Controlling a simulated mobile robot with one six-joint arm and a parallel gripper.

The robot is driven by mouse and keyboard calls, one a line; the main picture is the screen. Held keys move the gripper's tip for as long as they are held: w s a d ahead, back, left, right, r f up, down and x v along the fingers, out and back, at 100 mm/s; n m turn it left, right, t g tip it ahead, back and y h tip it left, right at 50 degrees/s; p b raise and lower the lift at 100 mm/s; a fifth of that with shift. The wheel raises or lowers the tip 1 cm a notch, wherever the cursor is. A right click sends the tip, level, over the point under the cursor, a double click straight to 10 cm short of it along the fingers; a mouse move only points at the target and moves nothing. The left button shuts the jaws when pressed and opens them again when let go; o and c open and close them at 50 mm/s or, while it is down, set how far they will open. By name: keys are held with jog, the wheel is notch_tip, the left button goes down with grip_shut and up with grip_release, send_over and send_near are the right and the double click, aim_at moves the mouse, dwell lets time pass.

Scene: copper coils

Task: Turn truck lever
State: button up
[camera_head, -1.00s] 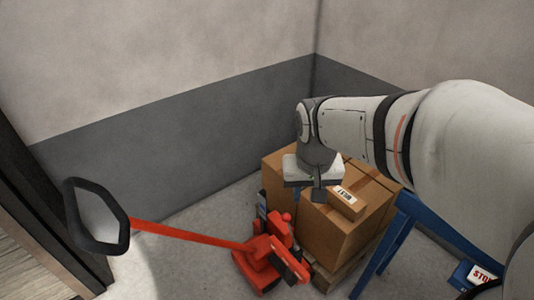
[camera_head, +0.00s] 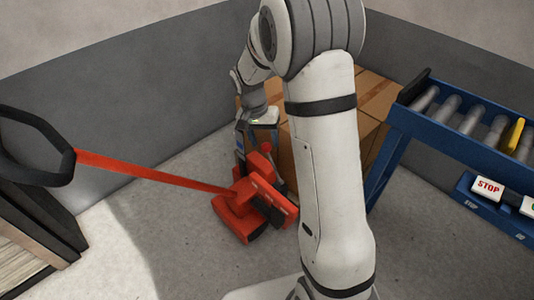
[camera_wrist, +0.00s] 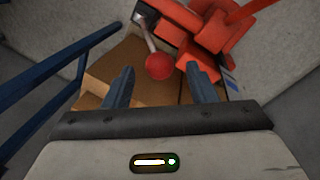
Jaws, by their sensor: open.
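The red pallet truck (camera_head: 238,215) stands on the floor, its red handle bar running left to a black loop grip (camera_head: 40,150). It also shows at the top of the wrist view (camera_wrist: 212,30). The truck lever is a metal rod with a red ball knob (camera_wrist: 159,66); the knob also shows in the head view (camera_head: 266,147). My gripper (camera_wrist: 161,82) is open, with the knob seen between its two fingers near their tips. In the head view my gripper (camera_head: 258,135) is just above the truck. I cannot tell whether a finger touches the knob.
Cardboard boxes (camera_head: 375,95) stand behind my arm, partly hidden. A blue roller conveyor (camera_head: 450,135) with a STOP sign (camera_head: 487,187) is at the right. Grey walls close off the back.

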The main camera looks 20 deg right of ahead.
aim_at(272, 163)
jog(key=f, duration=0.3)
jog(key=d+f+b, duration=0.1)
jog(key=f, duration=0.1)
jog(key=shift+s+f, duration=0.1)
jog(key=shift+s, duration=0.1)
grip_shut()
dwell(0.3)
